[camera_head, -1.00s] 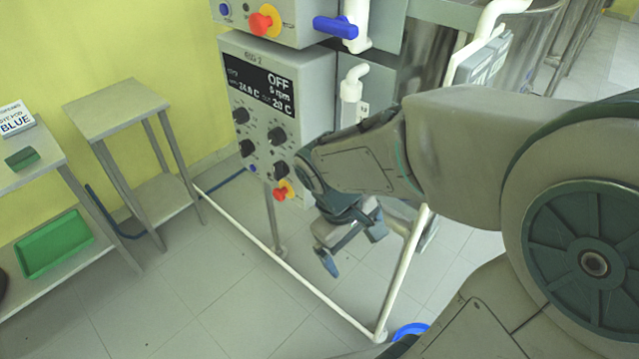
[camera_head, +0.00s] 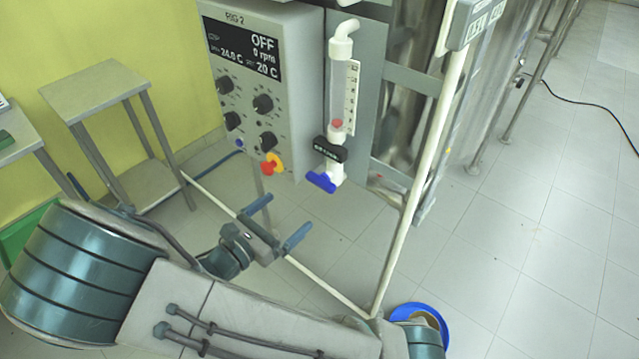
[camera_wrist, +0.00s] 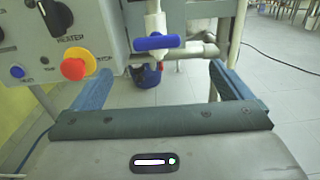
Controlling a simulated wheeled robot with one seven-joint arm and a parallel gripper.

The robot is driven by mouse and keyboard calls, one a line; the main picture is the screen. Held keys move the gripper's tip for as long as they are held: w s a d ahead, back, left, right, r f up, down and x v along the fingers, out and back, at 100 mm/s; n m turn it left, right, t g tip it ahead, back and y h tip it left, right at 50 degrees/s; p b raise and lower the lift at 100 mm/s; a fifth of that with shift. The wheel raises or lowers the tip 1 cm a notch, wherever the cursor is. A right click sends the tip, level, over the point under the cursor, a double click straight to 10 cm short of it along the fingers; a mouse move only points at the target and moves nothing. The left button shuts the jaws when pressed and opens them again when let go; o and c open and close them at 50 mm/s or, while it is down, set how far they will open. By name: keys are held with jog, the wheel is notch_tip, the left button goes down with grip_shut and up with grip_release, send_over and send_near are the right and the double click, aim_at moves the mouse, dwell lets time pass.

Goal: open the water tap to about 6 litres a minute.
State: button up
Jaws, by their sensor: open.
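The water tap's blue lever handle (camera_head: 322,182) sits at the foot of a clear flow tube (camera_head: 341,90) on the rig's side. A red float (camera_head: 337,125) lies low in the tube, beside a white scale (camera_head: 352,85) too small to read. In the wrist view the blue handle (camera_wrist: 157,42) lies crosswise to its white vertical pipe. My gripper (camera_head: 279,220) is open and empty, below and left of the handle in the head view. In the wrist view the handle appears beyond and between the fingers of my gripper (camera_wrist: 160,70), apart from them.
The control panel (camera_head: 262,110) with black knobs and a red-yellow emergency button (camera_head: 271,164) stands left of the tap. A white pole (camera_head: 425,150) rises on the right. A blue-rimmed round container (camera_head: 420,312) is on the floor. A metal side table (camera_head: 95,90) stands left.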

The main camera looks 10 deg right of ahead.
aim_at(318, 184)
jog(key=x, duration=1.3)
jog(key=shift+w, duration=0.4)
jog(key=shift+c, duration=0.4)
